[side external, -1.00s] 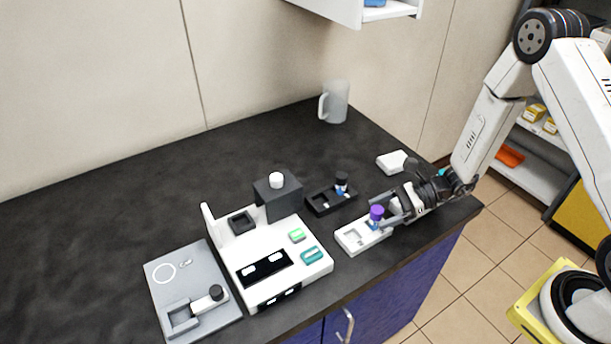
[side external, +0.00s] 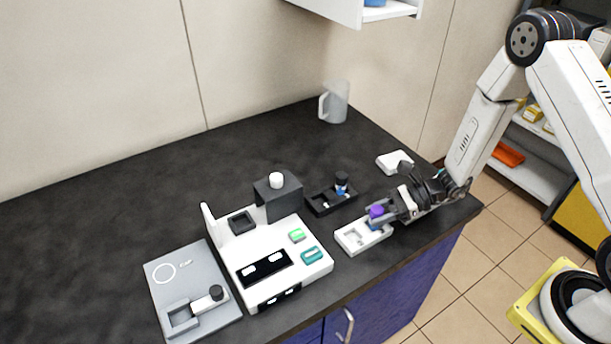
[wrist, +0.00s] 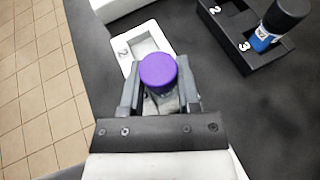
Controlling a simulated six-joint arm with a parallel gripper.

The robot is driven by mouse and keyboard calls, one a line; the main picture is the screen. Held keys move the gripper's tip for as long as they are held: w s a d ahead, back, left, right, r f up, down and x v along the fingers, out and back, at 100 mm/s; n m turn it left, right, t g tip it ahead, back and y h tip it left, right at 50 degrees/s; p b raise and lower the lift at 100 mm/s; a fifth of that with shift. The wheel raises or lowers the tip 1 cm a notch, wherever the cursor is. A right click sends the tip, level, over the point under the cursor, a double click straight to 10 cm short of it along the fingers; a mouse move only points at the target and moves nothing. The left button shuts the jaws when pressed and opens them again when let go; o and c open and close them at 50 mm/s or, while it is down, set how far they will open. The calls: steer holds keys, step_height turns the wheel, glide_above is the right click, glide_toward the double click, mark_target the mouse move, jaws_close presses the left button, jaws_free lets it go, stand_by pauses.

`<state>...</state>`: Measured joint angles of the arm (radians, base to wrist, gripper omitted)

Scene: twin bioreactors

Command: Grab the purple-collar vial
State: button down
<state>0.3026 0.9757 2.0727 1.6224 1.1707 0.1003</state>
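The purple-collar vial (side external: 376,211) stands upright at the right end of a small white rack (side external: 352,239) near the counter's front edge. In the wrist view its round purple cap (wrist: 158,71) is between the two fingers and hides most of its body. My gripper (side external: 382,216) comes in low from the right, with one finger on each side of the vial. In the wrist view the fingers of my gripper (wrist: 160,92) look wider apart than the cap, so it appears open around the vial. Contact at the vial's body is hidden.
A black rack (side external: 331,200) holding a dark-capped vial (side external: 341,184) with a blue band stands behind the white rack. A white bioreactor unit (side external: 262,262) and a grey plate (side external: 190,290) are to the left. A small white block (side external: 393,162) and a mug (side external: 334,102) are farther back.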

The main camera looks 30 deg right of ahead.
mark_target(379, 209)
steer(key=shift+r, duration=0.1)
stand_by(0.3)
steer(key=shift+r, duration=4.9)
